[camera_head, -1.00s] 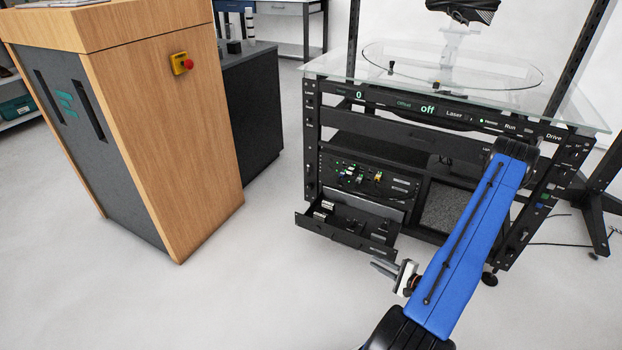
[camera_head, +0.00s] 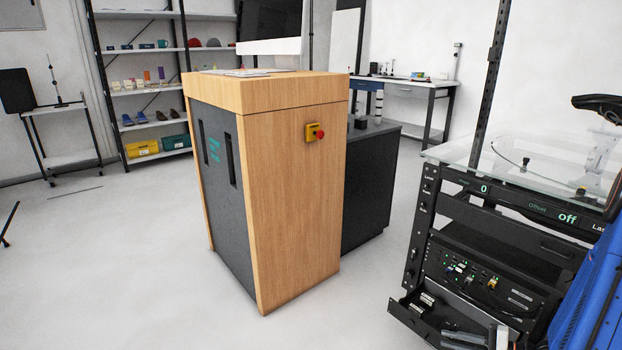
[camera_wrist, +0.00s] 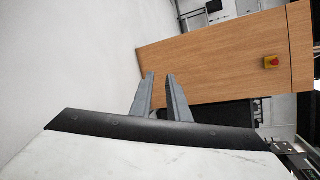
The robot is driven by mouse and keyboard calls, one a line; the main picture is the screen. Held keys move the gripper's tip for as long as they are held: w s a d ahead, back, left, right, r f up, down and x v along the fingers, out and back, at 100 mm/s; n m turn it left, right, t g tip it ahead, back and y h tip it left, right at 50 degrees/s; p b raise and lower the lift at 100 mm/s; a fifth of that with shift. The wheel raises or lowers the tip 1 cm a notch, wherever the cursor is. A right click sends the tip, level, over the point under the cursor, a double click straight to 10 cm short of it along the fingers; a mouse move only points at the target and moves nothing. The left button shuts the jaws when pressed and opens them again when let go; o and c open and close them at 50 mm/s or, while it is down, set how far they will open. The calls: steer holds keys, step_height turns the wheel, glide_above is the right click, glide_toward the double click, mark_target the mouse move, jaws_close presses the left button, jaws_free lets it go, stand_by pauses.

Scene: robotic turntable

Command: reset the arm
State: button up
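My blue arm (camera_head: 596,295) shows at the lower right edge of the head view, in front of the turntable rack (camera_head: 425,225). Most of the arm is cut off by the picture edge. My gripper (camera_wrist: 160,74) shows in the wrist view with its two grey fingers apart and nothing between them. Beyond the fingertips is the wooden side of the cabinet (camera_wrist: 215,62), with a clear gap. In the head view, the gripper is low at the right, overlapping the open drawer (camera_head: 408,312); whether it touches cannot be told.
The wood-fronted cabinet (camera_head: 295,205) carries a red stop button on a yellow box (camera_head: 314,132). A glass top (camera_head: 460,148) covers the rack. Shelves (camera_head: 150,90) and a workbench (camera_head: 410,85) stand behind. Grey floor (camera_head: 110,260) is free at the left.

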steer(key=s+a+r+n+g+h, duration=0.2)
steer(key=s+a+r+n+g, duration=0.2)
steer(key=a+r, duration=0.35)
steer(key=s+a+r+n+g+h, duration=0.1)
steer(key=s+a+r+n+g, duration=0.4)
steer(key=r, duration=0.4)
steer(key=s+a+r+n+t+h, duration=0.1)
steer(key=s+r+n+t+h, duration=0.2)
steer(key=s+r+h, duration=0.6)
step_height(320, 180, up, 6)
steer(key=s+t, duration=0.2)
steer(key=shift+s+a+f, duration=0.2)
steer(key=shift+s+a, duration=0.05)
steer(key=shift+s, duration=0.1)
steer(key=shift+d, duration=0.1)
stand_by(0.8)
